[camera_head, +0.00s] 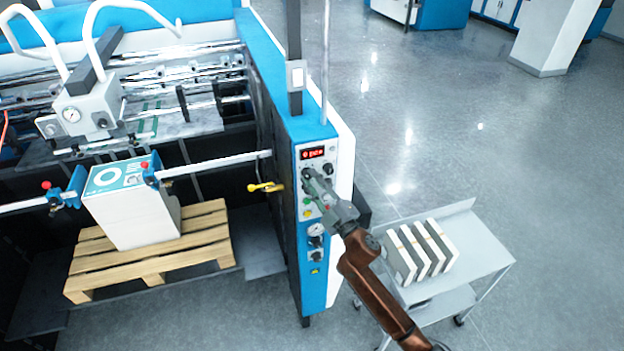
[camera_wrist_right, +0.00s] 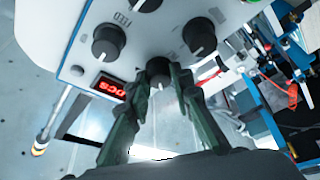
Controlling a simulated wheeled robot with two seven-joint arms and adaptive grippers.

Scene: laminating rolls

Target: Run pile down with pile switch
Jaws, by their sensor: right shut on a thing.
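The pile (camera_head: 140,215) is a white stack with a teal-and-white top sheet, standing on a wooden pallet (camera_head: 205,230) inside the machine. The control panel (camera_head: 318,178) is on the machine's blue-and-white side column. My right gripper (camera_head: 308,175) reaches the panel's upper part, just below the red display (camera_head: 313,153). In the right wrist view its green-grey fingers (camera_wrist_right: 163,80) are closed on either side of a black rotary knob (camera_wrist_right: 158,68) with a white mark. The knob's label is hidden, so I cannot tell its name. My left gripper is out of view.
Other black knobs (camera_wrist_right: 107,40) sit close around the held one. A yellow lever (camera_head: 266,187) sticks out left of the panel. A grey cart (camera_head: 480,262) with several bound stacks (camera_head: 425,250) stands right of my arm. The floor beyond is open.

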